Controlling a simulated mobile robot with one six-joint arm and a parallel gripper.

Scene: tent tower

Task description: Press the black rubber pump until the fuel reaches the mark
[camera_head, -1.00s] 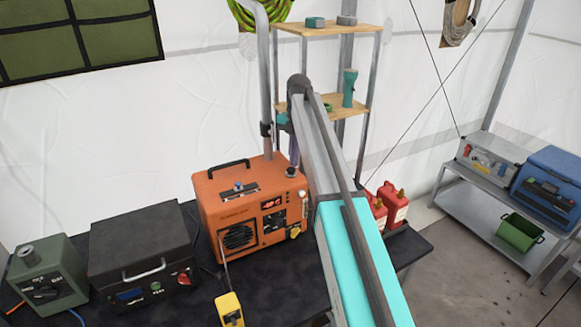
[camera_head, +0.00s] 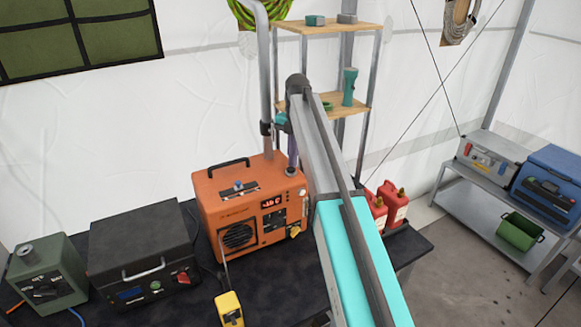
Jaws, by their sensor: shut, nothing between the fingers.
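I cannot make out the black rubber pump or the fuel mark in this view. An orange heater (camera_head: 245,205) with a black handle, a small red display and a dark front grille stands on the dark table. Two red fuel cans (camera_head: 393,205) stand to its right, partly behind my arm. My arm rises from the bottom edge to a joint above and behind the heater's right side, then bends down. Its end is hidden behind my arm and the heater, so my gripper is not seen.
A black case (camera_head: 140,245), a green box (camera_head: 45,275) and a yellow device (camera_head: 229,308) share the dark table (camera_head: 285,285). A grey pipe (camera_head: 267,80) rises behind the heater. A wooden shelf rack (camera_head: 345,105) stands behind. A metal bench (camera_head: 470,205) is at right.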

